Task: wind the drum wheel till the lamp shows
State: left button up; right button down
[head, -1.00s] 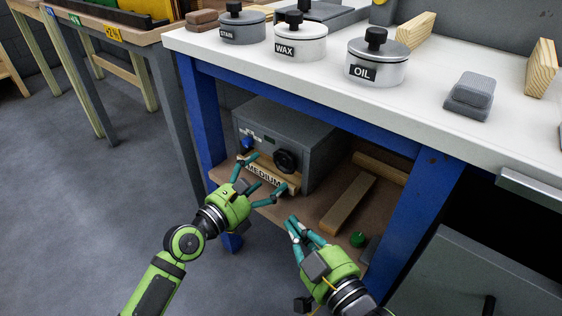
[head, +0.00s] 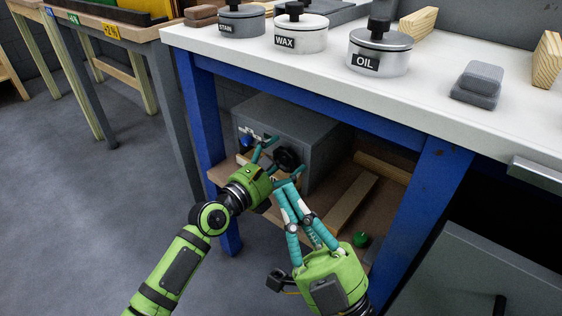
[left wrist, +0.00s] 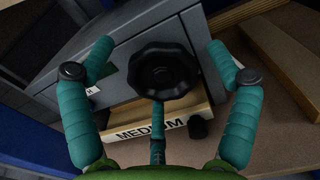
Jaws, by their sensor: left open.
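The drum wheel, a black lobed wheel (head: 287,159), is on the front of a grey box (head: 292,122) under the bench. My left gripper (head: 268,160) is open in front of the wheel. In the left wrist view, the wheel (left wrist: 164,70) lies between its two side fingers, with a gap on each side; a third finger points up below it. Whether any finger touches the wheel is unclear. My right gripper (head: 284,186) is just below and right of the left one, fingers close together; its closure is unclear. I cannot make out a lit lamp.
A wooden strip marked MEDIUM (left wrist: 150,130) lies before the box. A blue knob (head: 247,141) is on the box's left front. Wooden bars (head: 350,203) and a small green object (head: 361,239) lie on the shelf. The blue bench leg (head: 425,215) stands at right.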

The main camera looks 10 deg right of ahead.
pick_arm(q)
jog(key=c, duration=1)
jog(key=shift+r, duration=0.1)
jog(key=shift+c, duration=0.4)
